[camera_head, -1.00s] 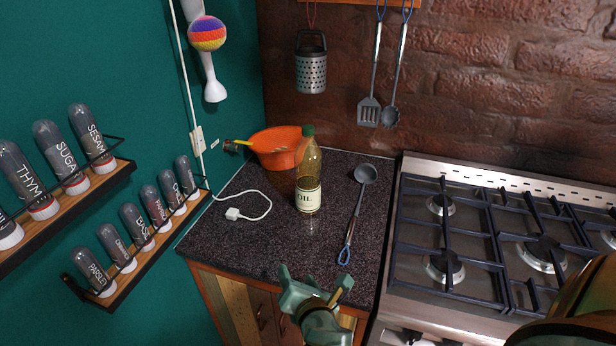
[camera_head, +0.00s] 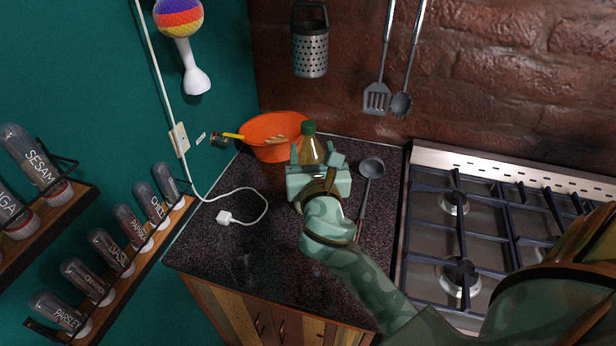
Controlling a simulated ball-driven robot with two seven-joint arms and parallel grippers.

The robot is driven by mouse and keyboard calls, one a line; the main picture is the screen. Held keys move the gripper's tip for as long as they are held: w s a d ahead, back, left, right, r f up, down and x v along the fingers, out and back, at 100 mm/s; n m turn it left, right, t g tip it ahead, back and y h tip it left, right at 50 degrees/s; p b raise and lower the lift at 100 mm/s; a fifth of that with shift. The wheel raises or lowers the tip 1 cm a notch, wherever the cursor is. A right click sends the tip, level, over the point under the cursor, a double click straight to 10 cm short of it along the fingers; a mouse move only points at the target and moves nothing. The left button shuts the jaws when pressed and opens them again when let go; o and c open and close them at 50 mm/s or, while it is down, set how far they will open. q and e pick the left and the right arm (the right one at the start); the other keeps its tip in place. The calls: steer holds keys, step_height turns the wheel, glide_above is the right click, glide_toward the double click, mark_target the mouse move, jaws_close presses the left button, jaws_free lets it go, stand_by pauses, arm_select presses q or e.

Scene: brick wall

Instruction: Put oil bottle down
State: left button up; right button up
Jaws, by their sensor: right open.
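The oil bottle (camera_head: 311,147), clear with a green cap and yellowish oil, stands upright on the dark speckled countertop (camera_head: 235,255). Its lower part and label are hidden behind my right gripper. My right gripper (camera_head: 320,160) is at the bottle with its jaws open, one finger on each side of the bottle's upper body. Whether the fingers touch the glass cannot be seen. My left gripper is not in view.
An orange bowl (camera_head: 262,153) stands just behind and left of the bottle. A ladle (camera_head: 371,168) lies to the right, beside the gas stove (camera_head: 440,260). A white cable with a plug (camera_head: 224,217) lies at left. The front left counter is clear.

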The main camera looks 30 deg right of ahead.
mark_target(309, 130)
steer(key=x, duration=1)
steer(key=shift+f+b, duration=0.1)
steer(key=shift+b, duration=0.2)
steer(key=shift+s+a, duration=0.1)
steer(key=shift+s, duration=0.1)
jaws_close()
